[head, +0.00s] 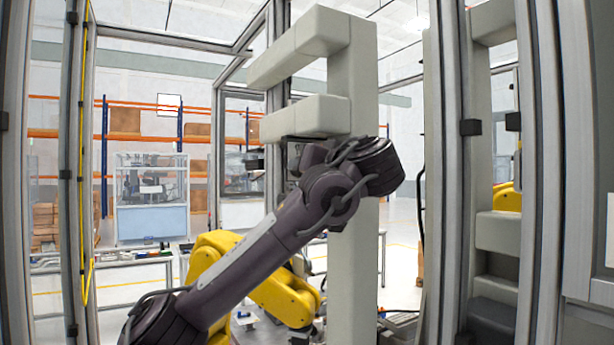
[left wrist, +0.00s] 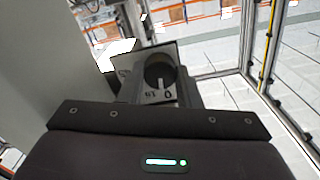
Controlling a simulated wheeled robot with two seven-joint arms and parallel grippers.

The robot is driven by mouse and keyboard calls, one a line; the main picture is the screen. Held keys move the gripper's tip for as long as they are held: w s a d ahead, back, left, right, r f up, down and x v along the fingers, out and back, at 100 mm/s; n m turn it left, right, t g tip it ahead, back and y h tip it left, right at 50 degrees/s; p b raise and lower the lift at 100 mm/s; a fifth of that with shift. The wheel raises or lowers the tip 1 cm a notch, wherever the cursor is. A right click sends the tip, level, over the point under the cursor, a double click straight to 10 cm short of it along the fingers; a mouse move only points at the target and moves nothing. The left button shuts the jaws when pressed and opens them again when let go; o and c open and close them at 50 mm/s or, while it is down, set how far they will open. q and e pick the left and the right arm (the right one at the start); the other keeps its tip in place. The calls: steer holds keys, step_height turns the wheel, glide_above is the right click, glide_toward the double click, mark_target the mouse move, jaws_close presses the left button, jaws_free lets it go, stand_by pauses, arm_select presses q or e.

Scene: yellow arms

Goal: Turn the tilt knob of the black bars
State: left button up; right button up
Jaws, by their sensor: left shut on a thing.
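The tilt knob (left wrist: 158,72) is a dark round dial on a grey plate with white marks, including a 0, near the middle of the left wrist view. My left gripper (left wrist: 165,100) reaches to it from below and is shut on it; its dark body fills the bottom of that view and its fingertips are mostly hidden. In the head view my left gripper (head: 300,157) is beside the pale grey post, under the lower pale arm, largely covered by my wrist. The knob is hidden there. I cannot make out the black bars clearly. My right gripper is not in view.
The pale grey post (head: 352,240) with two thick side arms (head: 305,116) stands close to my left arm. Metal frame uprights (head: 575,160) stand on both sides. A yellow robot arm (head: 280,295) is behind my arm. Shelving and benches are farther back.

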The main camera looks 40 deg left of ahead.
arm_select(q)
steer(key=o, duration=0.9)
steer(key=shift+o, duration=0.3)
steer(key=b+v, duration=0.7)
steer(key=b, duration=0.3)
steer(key=shift+d, duration=0.4)
steer(key=shift+s, duration=0.1)
